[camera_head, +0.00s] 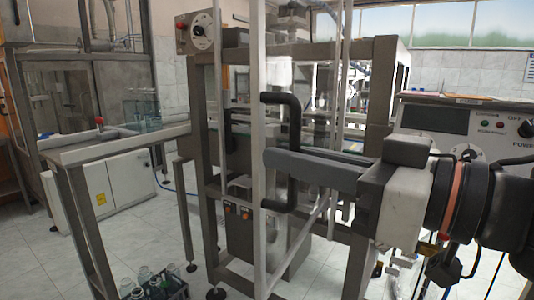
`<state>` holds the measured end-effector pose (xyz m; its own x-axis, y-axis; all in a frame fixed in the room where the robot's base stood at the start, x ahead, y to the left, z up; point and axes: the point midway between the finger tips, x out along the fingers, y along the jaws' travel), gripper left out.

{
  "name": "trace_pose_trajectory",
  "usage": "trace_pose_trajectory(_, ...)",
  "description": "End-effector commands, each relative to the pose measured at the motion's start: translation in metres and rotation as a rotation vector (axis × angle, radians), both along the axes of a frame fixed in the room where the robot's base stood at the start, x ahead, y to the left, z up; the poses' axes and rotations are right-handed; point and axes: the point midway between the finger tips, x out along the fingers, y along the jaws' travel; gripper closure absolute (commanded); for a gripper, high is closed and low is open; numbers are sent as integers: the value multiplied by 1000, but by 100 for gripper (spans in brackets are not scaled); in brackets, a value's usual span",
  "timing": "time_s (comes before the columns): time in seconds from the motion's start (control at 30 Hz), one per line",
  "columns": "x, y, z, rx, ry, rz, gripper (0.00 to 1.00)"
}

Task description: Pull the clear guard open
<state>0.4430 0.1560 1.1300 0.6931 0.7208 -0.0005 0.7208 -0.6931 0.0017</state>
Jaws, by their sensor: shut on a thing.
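The clear guard (312,150) is a see-through panel with pale upright edge bars, in front of the grey machine frame (375,100). Its lower edge runs slantwise, so it appears to stand at an angle to the frame. A black C-shaped handle (293,112) is on the guard near its left bar. My gripper (275,160) reaches in from the right, its grey fingers level across the upright part of the handle. It is shut on the handle. The far finger and the exact contact are hidden behind the near finger.
A conveyor rail (110,147) runs in from the left on grey legs. A crate of glass bottles (155,284) stands on the floor at lower left. A control panel (465,125) is behind my arm at right. Tiled floor lies open at left.

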Motion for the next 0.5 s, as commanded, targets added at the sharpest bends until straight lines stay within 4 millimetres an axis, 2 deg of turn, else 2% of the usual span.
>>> trace_pose_trajectory(0.2,-6,-12,2,4,-2,29,100)
trace_pose_trajectory(0.5,-7,-16,2,3,-1,38,100)
